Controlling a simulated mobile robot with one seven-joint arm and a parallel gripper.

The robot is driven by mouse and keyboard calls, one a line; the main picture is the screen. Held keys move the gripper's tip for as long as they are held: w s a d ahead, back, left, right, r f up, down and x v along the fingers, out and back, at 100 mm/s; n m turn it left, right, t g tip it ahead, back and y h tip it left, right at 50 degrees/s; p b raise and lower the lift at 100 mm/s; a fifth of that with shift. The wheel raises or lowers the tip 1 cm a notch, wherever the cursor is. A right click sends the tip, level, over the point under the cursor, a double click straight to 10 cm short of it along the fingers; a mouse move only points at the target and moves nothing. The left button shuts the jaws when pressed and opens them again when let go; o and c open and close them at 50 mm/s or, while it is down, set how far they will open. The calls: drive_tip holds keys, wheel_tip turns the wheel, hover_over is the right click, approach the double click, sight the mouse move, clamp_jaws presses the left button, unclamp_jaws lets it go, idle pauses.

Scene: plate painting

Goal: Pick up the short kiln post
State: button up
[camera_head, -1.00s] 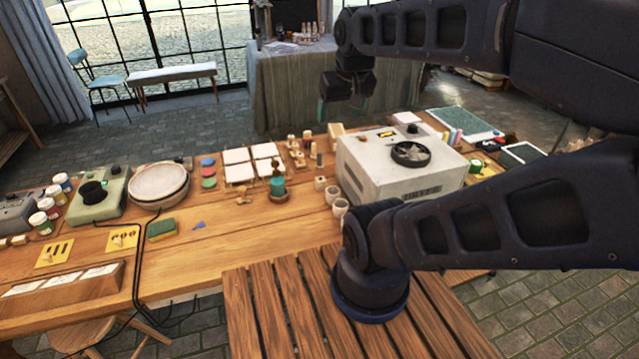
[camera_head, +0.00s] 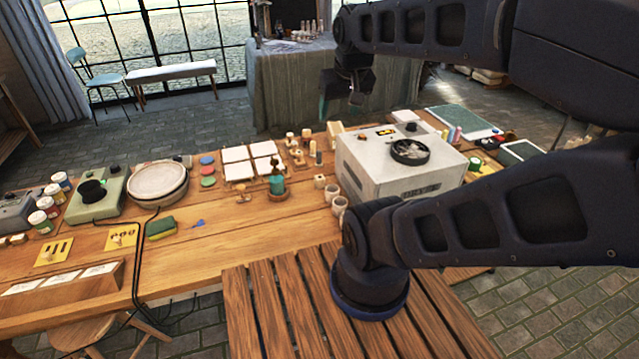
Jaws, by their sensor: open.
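Several small pale cylinders stand on the wooden table (camera_head: 235,235), left of a white box-shaped kiln (camera_head: 365,165). They include one at the back (camera_head: 319,182), a middle one (camera_head: 332,192) and a front one (camera_head: 339,205), which look like kiln posts. I cannot tell surely which is the short kiln post. My gripper (camera_head: 340,103) is raised beyond the table, behind the kiln and well apart from the posts. It is small and dark here, open, and nothing shows between its fingers.
The kiln stands just right of the posts. A small teal pot (camera_head: 277,183) is on their left, with white tiles (camera_head: 250,161) and small wooden pieces (camera_head: 304,145) behind. My arm covers the right side. The table's front middle is clear.

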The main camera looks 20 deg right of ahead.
drive_tip(key=shift+w, duration=0.1)
drive_tip(key=m+g, duration=0.5)
drive_tip(key=m, duration=1.3)
hover_over(320, 177)
wheel_tip(320, 177, down, 32)
drive_tip(key=shift+r, duration=0.1)
drive_tip(key=shift+a+f, duration=0.1)
drive_tip(key=shift+f, duration=5)
drive_tip(key=c, duration=1.1)
